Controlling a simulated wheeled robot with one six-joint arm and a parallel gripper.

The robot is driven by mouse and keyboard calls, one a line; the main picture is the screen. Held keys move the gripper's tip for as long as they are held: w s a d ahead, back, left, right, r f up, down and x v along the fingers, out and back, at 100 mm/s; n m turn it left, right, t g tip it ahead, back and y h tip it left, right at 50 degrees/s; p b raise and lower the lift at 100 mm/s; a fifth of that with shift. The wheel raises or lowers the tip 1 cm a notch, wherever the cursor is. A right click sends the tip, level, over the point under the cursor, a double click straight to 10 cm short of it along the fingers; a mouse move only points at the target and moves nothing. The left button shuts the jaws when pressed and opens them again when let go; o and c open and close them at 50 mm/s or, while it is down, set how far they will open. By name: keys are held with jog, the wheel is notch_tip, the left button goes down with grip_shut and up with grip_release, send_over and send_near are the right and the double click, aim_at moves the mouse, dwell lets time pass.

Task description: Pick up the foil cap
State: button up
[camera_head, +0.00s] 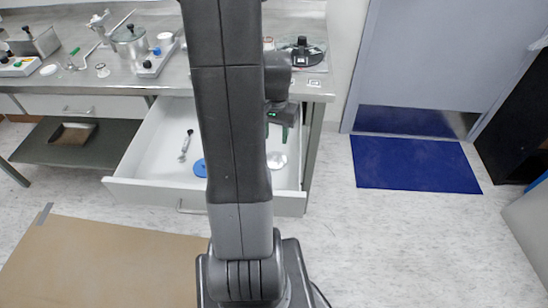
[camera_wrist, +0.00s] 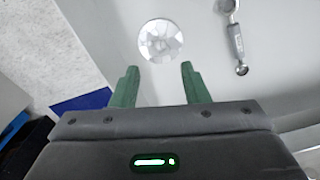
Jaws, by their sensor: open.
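The foil cap (camera_wrist: 160,40) is a round, shiny, crinkled silver disc lying on the white floor of the open drawer. In the head view the foil cap (camera_head: 276,160) shows inside the drawer (camera_head: 152,190), just right of my arm. My gripper (camera_wrist: 159,67) is open and empty, with its two green fingers apart. In the wrist view the cap lies just beyond the fingertips, roughly centred between them. In the head view my gripper (camera_head: 279,128) hangs over the drawer, partly hidden by my arm.
A metal tool (camera_wrist: 236,40) lies in the drawer, and a blue round thing (camera_head: 200,168) is partly behind my arm. The steel bench (camera_head: 115,78) above carries a pot (camera_head: 130,42) and other equipment. A blue mat (camera_head: 415,165) lies on the floor at the right.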

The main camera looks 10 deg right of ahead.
aim_at(275, 156)
notch_tip(275, 156, down, 8)
jog(key=shift+s+a+f, duration=0.1)
jog(key=shift+f, duration=0.1)
dwell(0.3)
grip_shut()
